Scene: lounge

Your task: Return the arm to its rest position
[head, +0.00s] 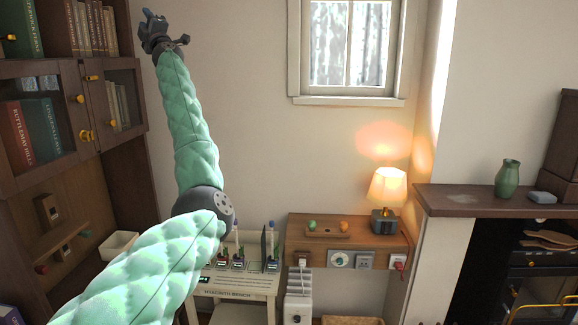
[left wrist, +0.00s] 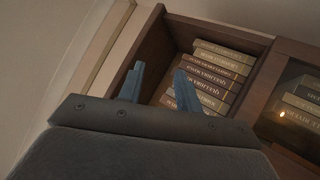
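My left arm, in a mint-green quilted sleeve, reaches up from the lower middle of the head view. My left gripper (head: 153,17) is raised high in front of the pale wall, just right of the bookcase. In the left wrist view its two blue fingers (left wrist: 158,78) stand apart with nothing held between them. Books on a shelf show beyond the fingers. My right gripper is not in view.
A dark bookcase (head: 66,82) with glass doors stands at left; its books (left wrist: 213,78) also show in the left wrist view. A lit lamp (head: 387,188) stands on a wooden wall shelf (head: 300,231). A green vase (head: 508,178) is on the mantel (head: 455,201). A window (head: 350,45) is above.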

